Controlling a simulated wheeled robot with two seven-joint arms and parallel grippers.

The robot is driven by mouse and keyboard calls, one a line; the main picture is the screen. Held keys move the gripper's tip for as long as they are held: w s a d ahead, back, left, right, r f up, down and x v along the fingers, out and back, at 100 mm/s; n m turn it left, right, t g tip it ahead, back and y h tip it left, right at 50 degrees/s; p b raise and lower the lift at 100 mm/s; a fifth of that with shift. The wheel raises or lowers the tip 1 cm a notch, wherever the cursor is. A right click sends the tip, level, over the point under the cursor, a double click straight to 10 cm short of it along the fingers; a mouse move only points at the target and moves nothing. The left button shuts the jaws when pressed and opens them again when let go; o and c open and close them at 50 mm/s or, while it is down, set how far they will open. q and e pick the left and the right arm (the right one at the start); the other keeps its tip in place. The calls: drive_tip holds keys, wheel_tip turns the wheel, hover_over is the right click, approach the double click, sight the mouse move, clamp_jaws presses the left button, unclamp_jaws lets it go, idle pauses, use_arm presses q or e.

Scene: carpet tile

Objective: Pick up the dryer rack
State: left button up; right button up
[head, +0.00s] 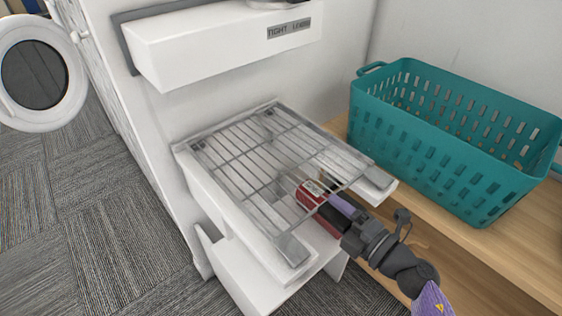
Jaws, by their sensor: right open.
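The dryer rack (245,160) is a grey wire grid with parallel bars. It lies flat on a white pulled-out drawer or shelf (208,195) of the white appliance. My right gripper (318,205) comes in from the lower right and is open at the rack's front right edge. Its red and dark fingers overlap the rack's front bars in the picture. I cannot tell whether they touch the rack, and the rack is not visibly lifted. My left gripper is not in view.
A teal laundry basket (440,140) stands on a wooden surface (480,245) at the right. A white panel with a small display (289,29) juts out above the rack. A round door (40,75) hangs open at the left. Grey carpet (110,220) is clear at the lower left.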

clamp_jaws()
idle(0.8)
idle(0.4)
